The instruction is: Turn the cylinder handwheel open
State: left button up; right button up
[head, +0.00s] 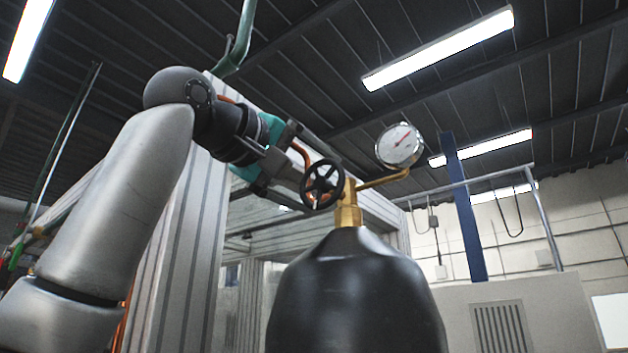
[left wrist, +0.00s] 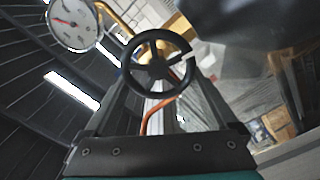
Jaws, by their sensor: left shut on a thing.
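The black spoked handwheel (head: 323,185) sits on the side of the brass valve (head: 348,207) at the top of a dark cylinder (head: 355,295). My left gripper (head: 308,178) comes in from the left and is shut on the handwheel. In the left wrist view the handwheel (left wrist: 156,68) faces the camera, with a finger on either side of it. The exact contact points on the rim are hard to make out. My right gripper is in neither view.
A round pressure gauge (head: 399,145) with a red needle stands on a brass pipe to the right of the handwheel. A grey frame post (head: 185,240) stands behind my left arm. A blue post (head: 465,210) is farther back.

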pick_arm(q)
jog(key=shift+f+n, duration=0.1)
jog(key=shift+n, duration=0.2)
jog(key=o, duration=1)
jog(key=shift+s, duration=0.1)
jog(key=shift+s+a+b, duration=0.25)
jog(key=shift+s+b, duration=0.05)
jog(key=shift+b, duration=0.05)
jog(key=shift+b+v, duration=2.35)
jog(key=shift+v, duration=4.85)
